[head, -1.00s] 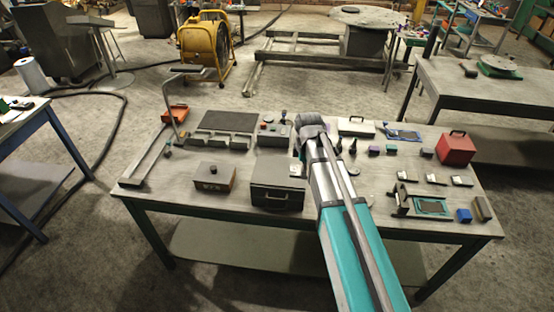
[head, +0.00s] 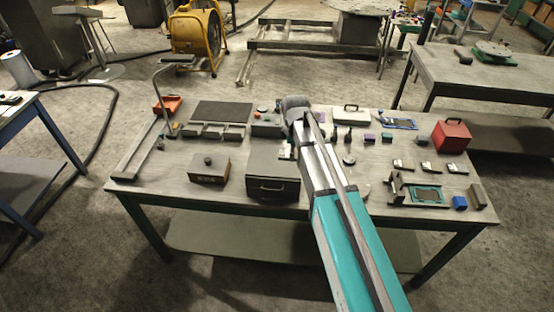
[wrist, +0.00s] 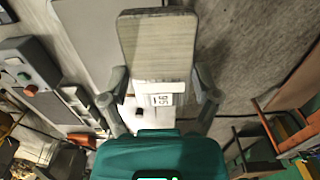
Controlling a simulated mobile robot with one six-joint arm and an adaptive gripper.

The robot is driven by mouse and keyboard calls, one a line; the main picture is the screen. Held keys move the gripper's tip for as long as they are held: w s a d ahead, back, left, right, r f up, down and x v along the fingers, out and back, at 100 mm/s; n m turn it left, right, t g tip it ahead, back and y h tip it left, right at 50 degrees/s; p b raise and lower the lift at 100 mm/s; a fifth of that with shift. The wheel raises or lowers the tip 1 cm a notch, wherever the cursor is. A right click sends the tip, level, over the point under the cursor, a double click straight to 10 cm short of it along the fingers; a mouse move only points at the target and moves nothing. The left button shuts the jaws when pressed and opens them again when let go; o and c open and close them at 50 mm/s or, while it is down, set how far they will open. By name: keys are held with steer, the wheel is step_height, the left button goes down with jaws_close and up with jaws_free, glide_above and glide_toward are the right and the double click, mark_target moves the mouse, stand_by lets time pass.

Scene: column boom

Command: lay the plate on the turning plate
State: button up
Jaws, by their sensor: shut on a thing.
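The plate (wrist: 157,45) is a flat grey rectangular piece with a white printed label at its near end. In the wrist view it sits between the two fingers of my gripper (wrist: 162,95), which is shut on it. In the head view my gripper (head: 293,108) is over the back middle of the workbench, and the plate cannot be made out there. A round grey disc on a green base (head: 493,48), which looks like the turning plate, stands on the right-hand bench, well apart from my gripper.
The workbench (head: 225,203) holds a dark mat (head: 221,112), a dark box with a handle (head: 272,184), a control box (head: 266,120), a red box (head: 451,135) and several small parts. A second bench (head: 450,75) stands at the right. A yellow fan (head: 195,40) is behind.

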mark_target(275, 160)
steer(key=w+a+f+b, duration=0.3)
steer(key=w+f+b, duration=0.1)
steer(key=w+a+f+b, duration=0.2)
steer(key=w, duration=0.1)
steer(key=shift+a+f, duration=0.3)
steer(key=shift+f, duration=0.1)
steer(key=shift+w+a+f+b, duration=0.3)
steer(key=shift+w+f+b, duration=0.1)
steer(key=shift+b, duration=0.1)
steer(key=shift+w+a+f+b, duration=0.3)
steer(key=shift+w+f+b, duration=0.05)
steer(key=shift+f+b, duration=0.35)
steer(key=shift+s+f+b, duration=0.1)
steer(key=shift+f+b, duration=1.25)
steer(key=o, duration=1.1)
steer(key=shift+o, duration=0.2)
